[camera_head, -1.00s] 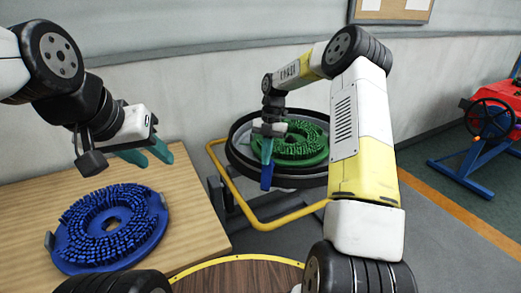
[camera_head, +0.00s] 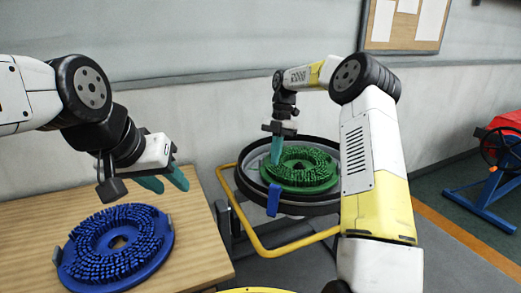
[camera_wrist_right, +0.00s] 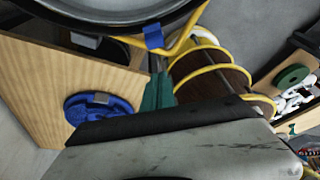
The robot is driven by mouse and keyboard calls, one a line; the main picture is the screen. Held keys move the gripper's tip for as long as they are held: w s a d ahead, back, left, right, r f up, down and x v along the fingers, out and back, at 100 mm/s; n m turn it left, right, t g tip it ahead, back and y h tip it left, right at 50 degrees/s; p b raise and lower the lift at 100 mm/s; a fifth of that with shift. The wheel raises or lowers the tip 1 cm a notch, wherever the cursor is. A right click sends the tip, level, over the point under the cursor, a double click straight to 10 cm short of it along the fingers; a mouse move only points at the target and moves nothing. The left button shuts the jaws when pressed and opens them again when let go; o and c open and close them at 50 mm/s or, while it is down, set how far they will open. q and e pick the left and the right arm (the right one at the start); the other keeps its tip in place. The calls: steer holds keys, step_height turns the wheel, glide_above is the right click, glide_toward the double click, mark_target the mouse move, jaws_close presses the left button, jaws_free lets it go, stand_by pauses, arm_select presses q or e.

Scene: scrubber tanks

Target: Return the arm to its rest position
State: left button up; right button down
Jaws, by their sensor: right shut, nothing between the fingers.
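My right arm reaches across the middle of the head view. Its right gripper (camera_head: 276,150) has teal fingers shut with nothing between them, in front of the left part of the green brush disc (camera_head: 300,168). In the right wrist view the same teal fingers (camera_wrist_right: 158,92) lie together and empty. My left gripper (camera_head: 165,181) hangs over the far edge of the wooden table, its two teal fingers apart and empty. The green disc sits bristles up inside a black round rim (camera_head: 322,206), with a blue tab (camera_head: 273,200) at its near left.
A blue brush disc (camera_head: 118,245) lies on the wooden table (camera_head: 205,262) at left and shows in the right wrist view (camera_wrist_right: 82,115). A red machine on blue legs (camera_head: 484,203) stands far right. Floor between is clear.

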steer(key=s+d+r+m+t+h, duration=0.1)
steer(key=s+r+m+t, duration=0.4)
steer(key=s+r+m, duration=0.95)
steer(key=s+d+f+m+t, duration=0.1)
steer(key=s+m+t, duration=0.1)
steer(key=s+m, duration=0.5)
steer(key=s+d+m+t+y, duration=0.1)
steer(key=s+m+t, duration=0.1)
steer(key=s+m, duration=0.5)
steer(key=shift+s+d+f, duration=0.25)
steer(key=shift+s+f, duration=0.15)
steer(key=shift+s, duration=1.4)
